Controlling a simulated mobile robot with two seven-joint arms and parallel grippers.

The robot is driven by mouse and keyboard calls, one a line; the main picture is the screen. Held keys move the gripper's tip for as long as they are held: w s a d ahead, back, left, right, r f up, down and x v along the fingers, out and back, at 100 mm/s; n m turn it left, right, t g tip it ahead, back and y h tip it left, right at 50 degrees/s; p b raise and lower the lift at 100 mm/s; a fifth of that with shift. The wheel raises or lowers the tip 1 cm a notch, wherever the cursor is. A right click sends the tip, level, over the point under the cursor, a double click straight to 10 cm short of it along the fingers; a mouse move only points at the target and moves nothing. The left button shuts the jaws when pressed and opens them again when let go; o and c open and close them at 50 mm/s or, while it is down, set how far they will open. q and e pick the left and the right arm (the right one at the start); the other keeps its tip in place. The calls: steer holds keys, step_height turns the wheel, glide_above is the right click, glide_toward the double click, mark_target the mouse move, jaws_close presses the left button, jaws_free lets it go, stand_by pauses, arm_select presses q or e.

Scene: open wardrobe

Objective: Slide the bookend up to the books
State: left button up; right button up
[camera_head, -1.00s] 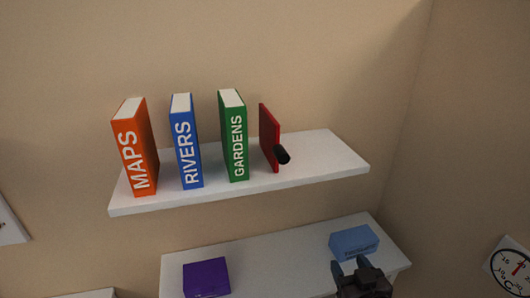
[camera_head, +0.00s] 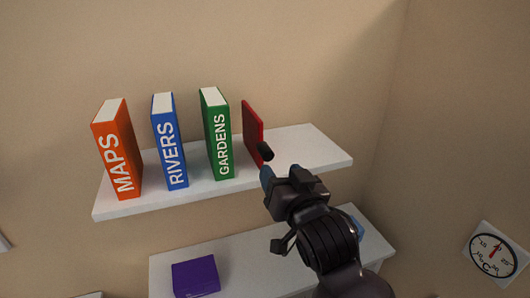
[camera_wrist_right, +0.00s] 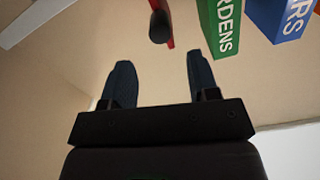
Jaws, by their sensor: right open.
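The red bookend (camera_head: 252,132) stands upright on the upper white shelf (camera_head: 300,158), with a black knob (camera_head: 265,151) on its front. The green GARDENS book (camera_head: 216,135) stands just left of it with a gap between. The blue RIVERS book (camera_head: 169,142) and orange MAPS book (camera_head: 117,150) stand further left, with gaps between them. My right gripper (camera_head: 281,172) is raised to the shelf's front edge, just below and right of the knob. In the wrist view the open, empty fingers (camera_wrist_right: 158,80) point toward the knob (camera_wrist_right: 159,27), apart from it. My left gripper is not in view.
A lower shelf (camera_head: 235,262) holds a purple box (camera_head: 196,277). A light blue box (camera_head: 357,228) there is mostly hidden behind my right arm. A dial (camera_head: 492,254) is on the right wall. The upper shelf is clear right of the bookend.

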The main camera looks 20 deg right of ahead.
mark_target(268, 156)
steer(key=w+p, duration=0.1)
steer(key=w, duration=0.7)
steer(key=shift+w+a, duration=0.15)
steer(key=shift+w, duration=0.05)
